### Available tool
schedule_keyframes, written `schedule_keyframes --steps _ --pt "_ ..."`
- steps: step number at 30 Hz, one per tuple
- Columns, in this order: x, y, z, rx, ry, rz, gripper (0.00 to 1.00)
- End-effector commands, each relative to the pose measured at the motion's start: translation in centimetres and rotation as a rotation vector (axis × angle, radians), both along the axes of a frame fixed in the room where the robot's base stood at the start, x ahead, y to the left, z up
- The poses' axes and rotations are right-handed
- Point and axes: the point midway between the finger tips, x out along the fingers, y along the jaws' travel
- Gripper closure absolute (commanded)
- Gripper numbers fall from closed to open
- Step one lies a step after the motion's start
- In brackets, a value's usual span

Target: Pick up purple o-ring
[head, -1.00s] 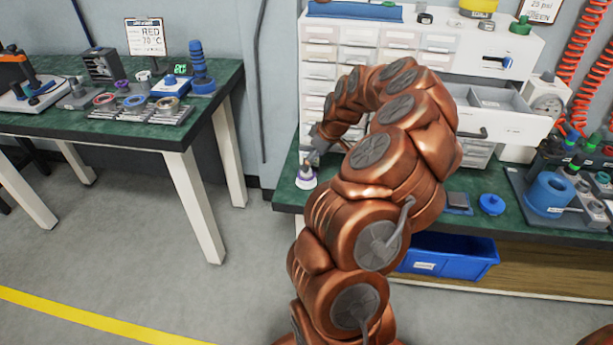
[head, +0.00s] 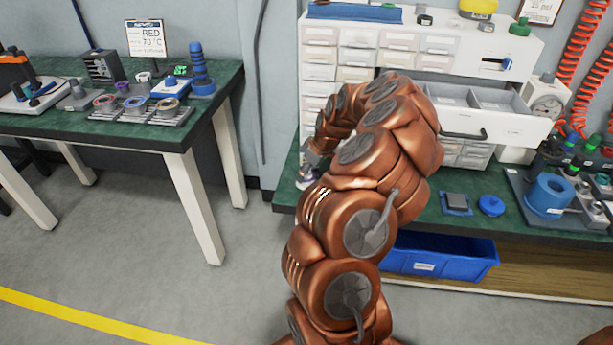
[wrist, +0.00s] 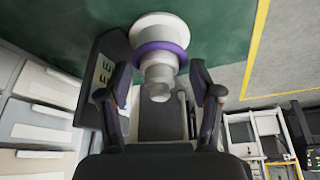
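A purple o-ring (wrist: 161,52) sits around a stepped, pale grey and white post in the wrist view, near its wide white base. My gripper (wrist: 160,72) is open, with one dark finger on each side of the post. The fingers appear apart from the ring, which lies just beyond their tips. In the head view my gripper (head: 312,165) is at the left end of the right bench, mostly hidden by my arm. Only a small part of the post shows there, and the ring cannot be made out clearly.
The post stands on the green bench top (wrist: 215,30) close to its edge. A white drawer cabinet (head: 350,55) stands behind, with one drawer (head: 495,112) pulled out. A blue bin (head: 440,258) is below. The left bench (head: 60,130) holds several coloured rings.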

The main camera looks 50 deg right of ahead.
Motion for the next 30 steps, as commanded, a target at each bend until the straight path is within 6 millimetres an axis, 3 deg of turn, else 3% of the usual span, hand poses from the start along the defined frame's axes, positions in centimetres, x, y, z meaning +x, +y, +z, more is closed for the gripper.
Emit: schedule_keyframes --steps 8,17,23,30 --pt "0.0 0.0 0.0 0.000 0.000 0.000 0.61" --pt "0.0 0.0 0.5 -0.001 -0.001 0.000 0.62" --pt "0.1 -0.1 2.8 -0.003 -0.006 -0.002 0.62" --pt "0.1 -0.1 7.1 -0.003 -0.004 -0.001 0.62"
